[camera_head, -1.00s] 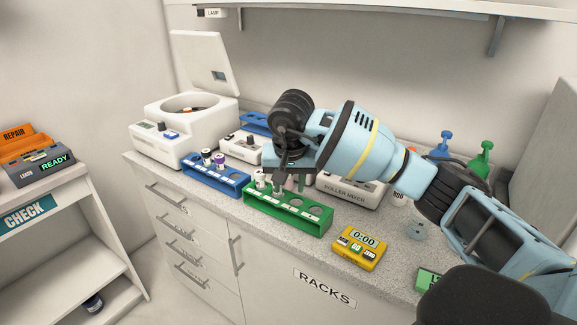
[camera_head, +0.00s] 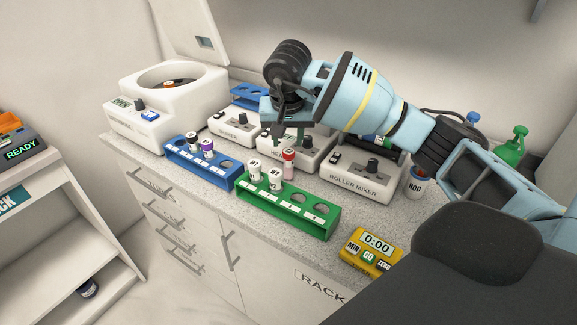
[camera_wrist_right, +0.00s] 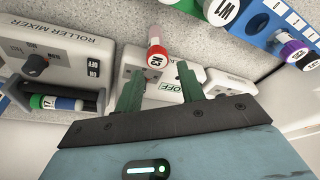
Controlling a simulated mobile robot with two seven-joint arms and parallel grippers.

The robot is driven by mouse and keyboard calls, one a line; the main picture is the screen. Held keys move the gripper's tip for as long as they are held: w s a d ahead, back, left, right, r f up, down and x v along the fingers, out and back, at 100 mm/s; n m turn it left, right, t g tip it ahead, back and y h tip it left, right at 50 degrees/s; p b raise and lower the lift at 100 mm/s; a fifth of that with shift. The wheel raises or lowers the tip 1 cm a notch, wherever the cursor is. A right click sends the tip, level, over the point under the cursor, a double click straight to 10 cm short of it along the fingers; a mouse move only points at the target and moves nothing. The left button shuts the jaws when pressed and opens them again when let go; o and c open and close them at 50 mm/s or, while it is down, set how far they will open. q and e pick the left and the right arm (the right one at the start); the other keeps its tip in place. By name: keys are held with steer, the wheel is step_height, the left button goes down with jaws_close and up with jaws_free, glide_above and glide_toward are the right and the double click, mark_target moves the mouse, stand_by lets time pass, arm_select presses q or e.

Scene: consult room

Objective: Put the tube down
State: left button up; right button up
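The tube marked K3 (camera_wrist_right: 155,49) has a red cap and a pinkish lower part. My left gripper is not in view.
Two white-capped tubes (camera_head: 275,179) stand in the green rack, with empty holes to their right. A blue rack (camera_head: 215,176) holds dark and purple-capped tubes. A yellow timer (camera_head: 371,253), roller mixer (camera_head: 356,184) and centrifuge (camera_head: 166,100) surround them. Counter between rack and mixer is clear.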

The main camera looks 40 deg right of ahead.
mark_target(289, 151)
steer(key=shift+x, duration=1.1)
steer(key=shift+s+x, duration=0.2)
steer(key=shift+x, duration=2.35)
steer(key=c, duration=0.8)
steer(key=shift+r, duration=4.95)
